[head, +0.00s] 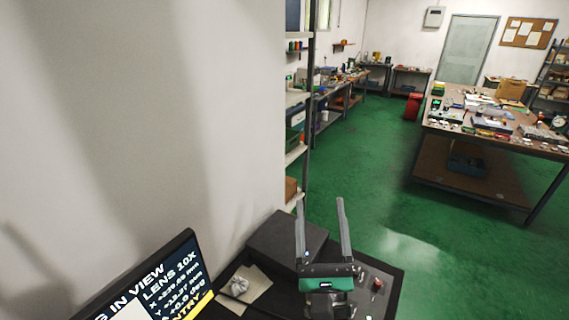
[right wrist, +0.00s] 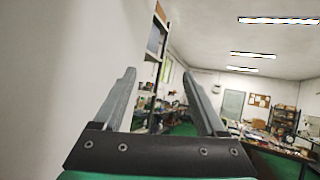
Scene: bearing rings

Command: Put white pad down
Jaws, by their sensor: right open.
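A crumpled white pad (head: 238,286) lies on a flat cream sheet (head: 258,293) on the dark bench in the head view, to the left of my right gripper. My right gripper (head: 320,203) is open and points up and away, with nothing between its fingers. It is apart from the white pad. In the right wrist view, the open fingers (right wrist: 160,72) frame only the far room, and the pad does not show there. My left gripper is in neither view.
A monitor (head: 170,285) stands at the lower left, close to the pad. A dark box (head: 287,240) sits at the back of the bench. A small panel with a red knob (head: 377,284) is at right. A pale wall (head: 150,110) rises behind, and shelves (head: 296,100) stand beyond.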

